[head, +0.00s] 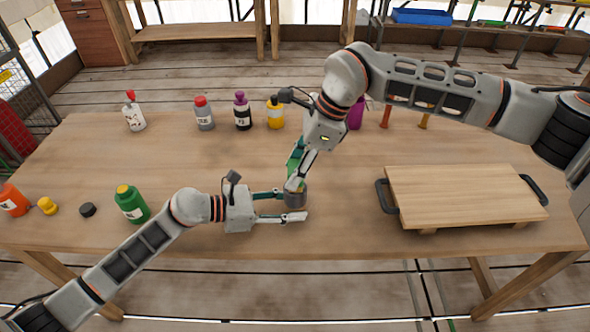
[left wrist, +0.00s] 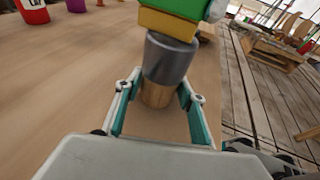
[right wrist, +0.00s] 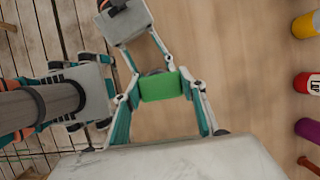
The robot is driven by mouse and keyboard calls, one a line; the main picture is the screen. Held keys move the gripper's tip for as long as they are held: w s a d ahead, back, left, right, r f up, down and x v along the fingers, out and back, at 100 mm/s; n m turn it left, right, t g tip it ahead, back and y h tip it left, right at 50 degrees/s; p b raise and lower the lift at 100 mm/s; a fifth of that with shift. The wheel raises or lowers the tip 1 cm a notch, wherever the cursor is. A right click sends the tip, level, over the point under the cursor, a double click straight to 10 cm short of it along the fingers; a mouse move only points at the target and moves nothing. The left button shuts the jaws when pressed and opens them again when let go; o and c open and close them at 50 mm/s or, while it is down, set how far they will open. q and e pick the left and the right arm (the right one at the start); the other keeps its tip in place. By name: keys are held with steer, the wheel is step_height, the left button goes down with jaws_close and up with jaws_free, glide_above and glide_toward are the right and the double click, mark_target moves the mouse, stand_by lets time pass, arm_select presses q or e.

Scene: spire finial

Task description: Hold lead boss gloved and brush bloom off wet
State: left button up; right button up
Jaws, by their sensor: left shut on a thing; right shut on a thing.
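My left gripper (head: 295,205) is shut on the boss (head: 295,199), a grey cylinder above the table's front middle. In the left wrist view the grey boss (left wrist: 171,58) has a wood-coloured lower part between the fingers. My right gripper (head: 297,172) comes down from above, shut on a green block (right wrist: 160,86). In the left wrist view the green block (left wrist: 180,8) has a yellow layer (left wrist: 168,25) underneath, right at the boss's top; I cannot tell whether they touch. The block largely hides the boss in the right wrist view. No separate glove is distinguishable.
A wooden board with black handles (head: 465,195) stands at the table's right. Several bottles line the back, including a grey one with a red cap (head: 204,115). A green bottle (head: 131,205), black cap (head: 88,209) and orange bottle (head: 13,200) are at left. The left-centre is clear.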

steer(key=shift+s, duration=0.95)
steer(key=shift+w+f, duration=0.1)
steer(key=shift+w, duration=0.05)
steer(key=shift+w+f, duration=0.1)
steer(key=shift+w, duration=0.85)
steer(key=shift+s, duration=0.1)
steer(key=shift+s, duration=1.1)
steer(key=shift+w, duration=1.15)
